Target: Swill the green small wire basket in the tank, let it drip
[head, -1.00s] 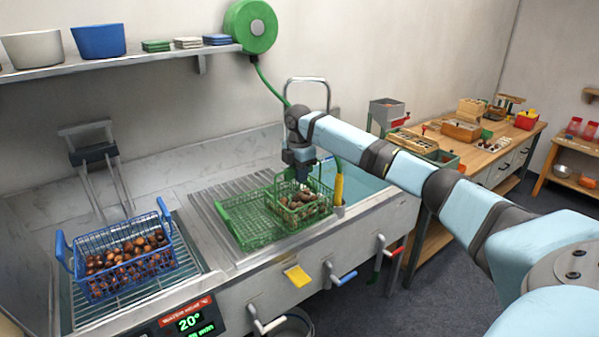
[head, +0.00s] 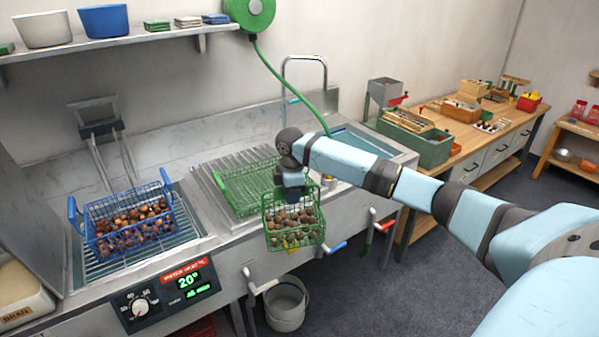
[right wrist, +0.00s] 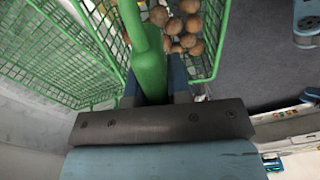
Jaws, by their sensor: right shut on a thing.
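The green small wire basket (head: 294,232) holds several brown chestnuts (head: 293,218). It hangs roughly level at the front edge of the steel sink unit. My right gripper (head: 292,196) is shut on its green handle, which also shows in the right wrist view (right wrist: 150,55). A tank with blue water (head: 352,143) lies at the right end of the unit, behind my right arm, which hides part of it. Another heated tank at the left, with a control panel (head: 165,292), has a blue wire basket (head: 130,225) of chestnuts over it. My left gripper is out of view.
A larger green wire basket (head: 245,187) lies on the ribbed drainboard. A tap (head: 305,58) and green hose stand behind. A workbench with trays (head: 420,145) stands at the right.

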